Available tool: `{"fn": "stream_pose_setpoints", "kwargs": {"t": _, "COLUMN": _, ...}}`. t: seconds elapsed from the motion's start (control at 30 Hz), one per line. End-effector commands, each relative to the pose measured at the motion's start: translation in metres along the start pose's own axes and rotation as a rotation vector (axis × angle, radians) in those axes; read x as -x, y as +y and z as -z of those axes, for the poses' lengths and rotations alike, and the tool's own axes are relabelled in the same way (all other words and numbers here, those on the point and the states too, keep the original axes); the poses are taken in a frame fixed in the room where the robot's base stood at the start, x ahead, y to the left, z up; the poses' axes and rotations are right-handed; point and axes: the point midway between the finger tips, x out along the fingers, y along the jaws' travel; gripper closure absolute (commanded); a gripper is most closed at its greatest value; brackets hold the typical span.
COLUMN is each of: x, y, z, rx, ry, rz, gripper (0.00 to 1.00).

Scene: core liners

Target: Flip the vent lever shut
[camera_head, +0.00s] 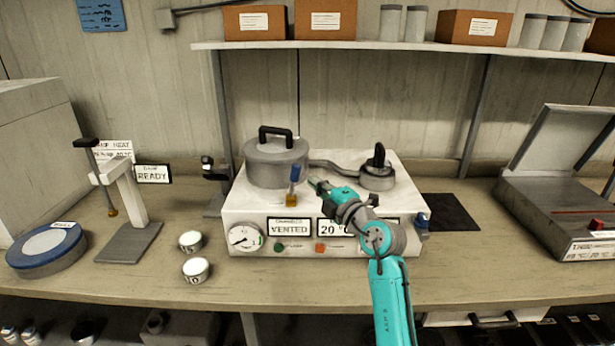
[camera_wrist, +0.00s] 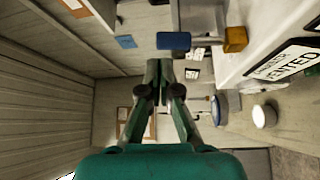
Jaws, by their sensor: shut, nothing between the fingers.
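The vent lever (camera_head: 294,174) has a blue grip on a thin stem and rises nearly upright from a brass valve block (camera_head: 291,201) on the front of the white chamber unit (camera_head: 250,208). A panel sign (camera_head: 289,227) below it reads VENTED. My gripper (camera_head: 314,182) is shut and empty, just right of the blue grip, with a small gap seeming to lie between them. In the wrist view the blue grip (camera_wrist: 173,41) lies just beyond my shut fingertips (camera_wrist: 159,68); I cannot tell whether they touch. The brass block (camera_wrist: 235,39) is to its right there.
A lidded grey pot (camera_head: 276,165) stands on the unit behind the lever. A pipe leads right to a black-handled fitting (camera_head: 377,175). A dial gauge (camera_head: 245,238) is at front left. Two small tins (camera_head: 196,269) and a stand (camera_head: 128,242) are left on the bench.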

Motion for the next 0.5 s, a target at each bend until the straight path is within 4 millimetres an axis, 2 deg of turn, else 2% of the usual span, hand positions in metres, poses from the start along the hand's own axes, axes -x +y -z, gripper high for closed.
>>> {"fn": "stream_pose_setpoints", "kwargs": {"t": 0.03, "x": 0.012, "y": 0.0, "z": -0.001, "rx": 0.0, "ry": -0.003, "rz": -0.001, "gripper": 1.0}}
{"fn": "stream_pose_setpoints", "kwargs": {"t": 0.2, "x": 0.041, "y": 0.0, "z": -0.001, "rx": 0.0, "ry": -0.002, "rz": 0.0, "gripper": 1.0}}
{"fn": "stream_pose_setpoints", "kwargs": {"t": 0.33, "x": 0.056, "y": 0.0, "z": -0.001, "rx": 0.0, "ry": -0.002, "rz": -0.001, "gripper": 1.0}}
{"fn": "stream_pose_setpoints", "kwargs": {"t": 0.5, "x": 0.065, "y": 0.0, "z": 0.0, "rx": 0.0, "ry": 0.0, "rz": 0.0, "gripper": 1.0}}
